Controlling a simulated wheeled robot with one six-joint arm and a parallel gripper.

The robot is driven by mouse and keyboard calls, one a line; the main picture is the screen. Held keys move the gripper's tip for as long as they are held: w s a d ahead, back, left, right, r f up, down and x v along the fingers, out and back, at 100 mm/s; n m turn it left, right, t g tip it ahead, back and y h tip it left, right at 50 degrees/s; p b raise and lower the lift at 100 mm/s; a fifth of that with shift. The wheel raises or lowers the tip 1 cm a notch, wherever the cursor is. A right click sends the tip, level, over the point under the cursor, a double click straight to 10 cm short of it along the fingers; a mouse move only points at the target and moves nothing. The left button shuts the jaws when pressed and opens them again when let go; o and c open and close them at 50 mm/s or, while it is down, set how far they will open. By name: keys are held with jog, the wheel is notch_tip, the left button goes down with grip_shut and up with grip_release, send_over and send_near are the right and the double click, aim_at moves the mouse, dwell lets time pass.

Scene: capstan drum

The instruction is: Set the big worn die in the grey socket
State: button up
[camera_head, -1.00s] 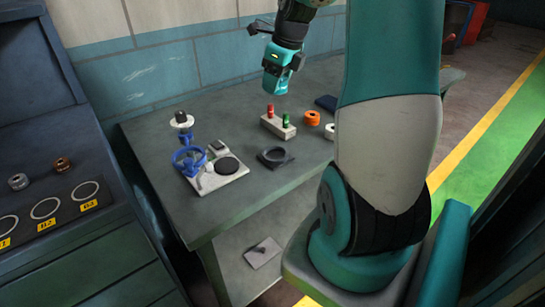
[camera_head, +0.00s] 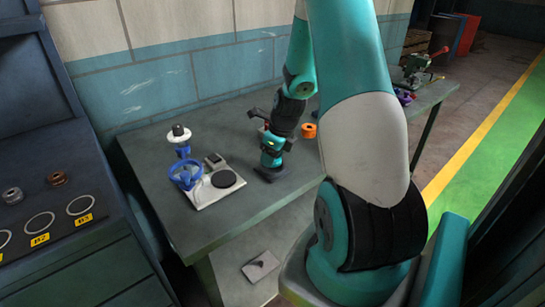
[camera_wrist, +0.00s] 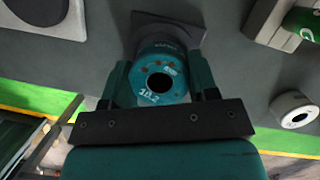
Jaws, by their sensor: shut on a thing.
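My gripper (camera_wrist: 161,84) is shut on a teal die (camera_wrist: 174,84) with rust-brown spots, a dark centre hole and white markings on its face. The die is upright between the fingers. Behind and below it in the wrist view is the dark grey socket (camera_wrist: 190,36), a square plate mostly covered by the die. I cannot tell whether the die is seated in it or just above it. In the head view my gripper (camera_head: 271,163) is low over the bench at the socket, and the die is hard to tell from the teal gripper.
Left of my gripper stands a pale-based device (camera_head: 215,187) with a black disc and a blue ring. An orange ring (camera_head: 309,131) lies farther back.

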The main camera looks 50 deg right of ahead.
jog(key=shift+f, duration=0.4)
jog(key=shift+f, duration=0.1)
jog(key=shift+s+f+b, duration=0.15)
jog(key=shift+f+b, duration=0.15)
jog(key=shift+f, duration=0.25)
jog(key=o, duration=1.2)
jog(key=shift+s, duration=0.1)
jog(key=shift+o, duration=0.5)
jog(key=v, duration=1.3)
jog(key=shift+w+p, duration=0.3)
jog(key=shift+p, duration=0.05)
jog(key=w+a+r+n+y, duration=0.1)
jog(key=a+r+n, duration=0.2)
jog(key=a+n, duration=0.75)
jog(key=w+a+r+n+y, duration=0.1)
jog(key=a+r+n, duration=0.3)
jog(key=a+n, duration=0.65)
jog(key=s+a+r+n+g+y, duration=0.1)
jog(key=s+a+r+n+g, duration=0.2)
jog(key=s+a+n, duration=1.1)
jog(key=a+n, duration=0.3)
jog(key=n, duration=0.3)
jog(key=shift+a+y, duration=0.4)
